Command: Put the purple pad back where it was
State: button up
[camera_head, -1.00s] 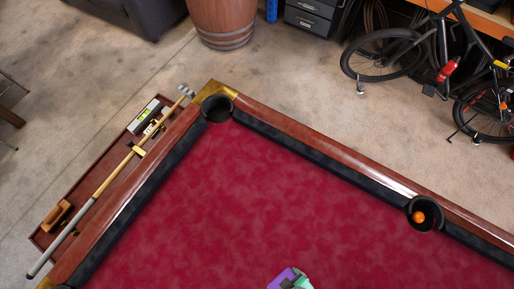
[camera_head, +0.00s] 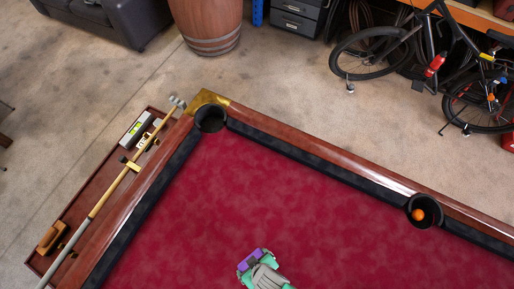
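The purple pad (camera_head: 249,260) shows at the bottom middle, over the red cloth of the pool table (camera_head: 300,200). My gripper (camera_head: 255,265), grey with teal parts, comes in from the bottom edge. The pad sits at its tip, between the teal fingers, and appears gripped. The height of the pad above the cloth is hard to tell. Part of the pad is hidden by my gripper.
A wooden side tray (camera_head: 83,190) along the table's left rail holds a spirit level (camera_head: 136,129), a brown wooden item (camera_head: 50,238) and other small things. A cue (camera_head: 110,190) lies across it. An orange ball (camera_head: 418,215) sits in the right pocket. The cloth is otherwise clear.

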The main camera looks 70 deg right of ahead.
jog(key=shift+w, duration=0.25)
jog(key=x, duration=0.3)
jog(key=shift+s+a, duration=0.15)
jog(key=shift+s, duration=0.1)
jog(key=shift+f, duration=0.4)
jog(key=shift+s, duration=0.1)
jog(key=shift+f, duration=0.2)
jog(key=o, duration=0.7)
